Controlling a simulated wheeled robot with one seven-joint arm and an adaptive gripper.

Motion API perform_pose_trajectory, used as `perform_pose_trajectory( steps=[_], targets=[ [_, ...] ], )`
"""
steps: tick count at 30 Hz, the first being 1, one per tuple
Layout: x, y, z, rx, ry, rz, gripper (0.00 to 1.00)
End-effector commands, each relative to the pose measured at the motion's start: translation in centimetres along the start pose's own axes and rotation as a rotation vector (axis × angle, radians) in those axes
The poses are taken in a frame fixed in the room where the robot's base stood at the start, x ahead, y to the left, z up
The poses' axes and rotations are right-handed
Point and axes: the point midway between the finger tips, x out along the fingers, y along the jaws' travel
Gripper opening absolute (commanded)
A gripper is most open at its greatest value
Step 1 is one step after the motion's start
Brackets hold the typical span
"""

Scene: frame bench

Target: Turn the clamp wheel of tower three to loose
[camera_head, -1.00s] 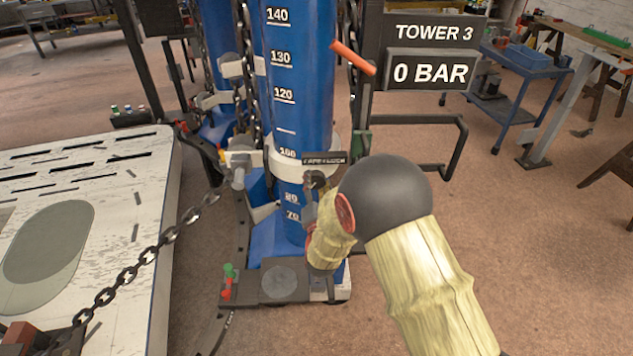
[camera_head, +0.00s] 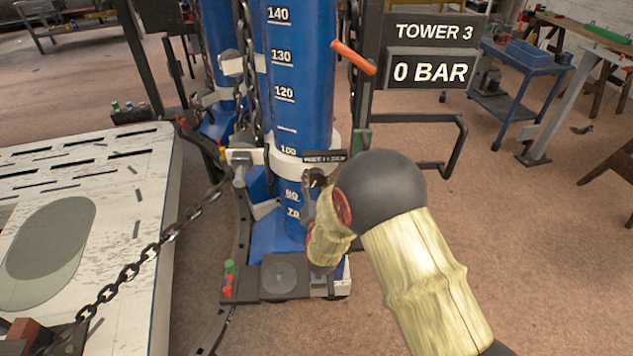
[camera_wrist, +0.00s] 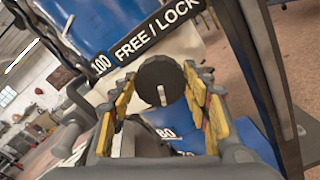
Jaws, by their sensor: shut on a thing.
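Tower three is the blue column (camera_head: 295,90) with white height marks, beside a sign (camera_head: 435,32) reading TOWER 3. A white collar rings it near the 100 mark, with a small dark label (camera_head: 324,156) on it. In the wrist view the label (camera_wrist: 158,35) reads FREE / LOCK. Just below it is the round black clamp wheel (camera_wrist: 158,76) with a white mark, which points roughly downward in the picture. My gripper (camera_wrist: 161,92) has its yellow-padded fingers on both sides of the wheel, shut on it. In the head view my wrist hides most of the gripper and wheel.
A 0 BAR display (camera_head: 430,71) and a dark bent handle bar (camera_head: 460,140) stand right of the column. An orange-red lever (camera_head: 353,57) sticks out above my wrist. A chain (camera_head: 135,270) hangs at left over a pale platform (camera_head: 100,170).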

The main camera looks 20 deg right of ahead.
Motion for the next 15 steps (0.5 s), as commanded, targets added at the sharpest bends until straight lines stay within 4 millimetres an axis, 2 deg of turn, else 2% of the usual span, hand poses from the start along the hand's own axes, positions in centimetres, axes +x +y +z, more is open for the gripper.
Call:
perform_pose_trajectory(
  steps=[10,15],
  targets=[
    [-0.02,-0.01,-0.06,0.0,0.001,0.0,0.66],
    [-0.01,0.0,-0.03,0.001,0.001,0.0,0.66]
  ],
)
